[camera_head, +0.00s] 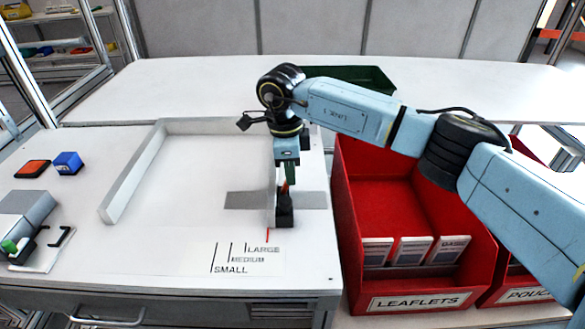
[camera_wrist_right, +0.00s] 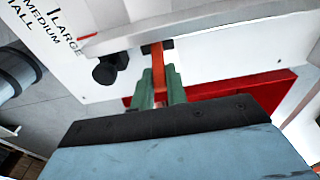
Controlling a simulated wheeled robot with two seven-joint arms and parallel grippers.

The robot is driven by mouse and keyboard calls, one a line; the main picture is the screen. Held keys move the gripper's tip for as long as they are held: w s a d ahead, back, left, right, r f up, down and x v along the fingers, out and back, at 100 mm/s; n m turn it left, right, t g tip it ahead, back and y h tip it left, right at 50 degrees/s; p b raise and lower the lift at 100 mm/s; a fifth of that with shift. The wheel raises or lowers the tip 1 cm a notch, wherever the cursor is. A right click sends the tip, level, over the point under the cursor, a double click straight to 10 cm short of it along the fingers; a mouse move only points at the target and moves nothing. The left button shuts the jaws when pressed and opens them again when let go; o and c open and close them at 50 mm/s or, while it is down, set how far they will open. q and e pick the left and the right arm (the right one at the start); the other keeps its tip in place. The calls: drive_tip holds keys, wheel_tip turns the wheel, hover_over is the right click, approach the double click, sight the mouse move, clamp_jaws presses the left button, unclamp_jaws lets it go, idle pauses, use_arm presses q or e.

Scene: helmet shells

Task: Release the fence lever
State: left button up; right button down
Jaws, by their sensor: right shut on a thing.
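The fence lever (camera_head: 284,187) is a small red-orange lever above a black block (camera_head: 285,212) at the front end of the sliding fence (camera_head: 271,205). My right gripper (camera_head: 289,178) reaches down from above and is shut on the lever. In the right wrist view its green fingers (camera_wrist_right: 158,92) close around the orange lever (camera_wrist_right: 162,68). The fingers partly hide the lever. A thin red pointer (camera_head: 267,236) at the fence's front is near the LARGE line of the size scale (camera_head: 245,256). My left gripper is not in view.
A fixed pale rail (camera_head: 133,180) borders the work area on the left. A red LEAFLETS bin (camera_head: 385,190) stands to the right. A blue block (camera_head: 68,163) and an orange-topped pad (camera_head: 32,168) lie at the left. The surface between the rail and fence is clear.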

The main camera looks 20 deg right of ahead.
sight(271, 181)
drive_tip(key=shift+w+a+r+g+h, duration=0.15)
drive_tip(key=shift+a+g+h, duration=0.15)
drive_tip(key=shift+a+h, duration=0.45)
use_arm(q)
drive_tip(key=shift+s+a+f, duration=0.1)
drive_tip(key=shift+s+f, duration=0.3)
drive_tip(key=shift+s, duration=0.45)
use_arm(e)
drive_tip(key=shift+d, duration=0.25)
drive_tip(key=c, duration=1.4)
unclamp_jaws()
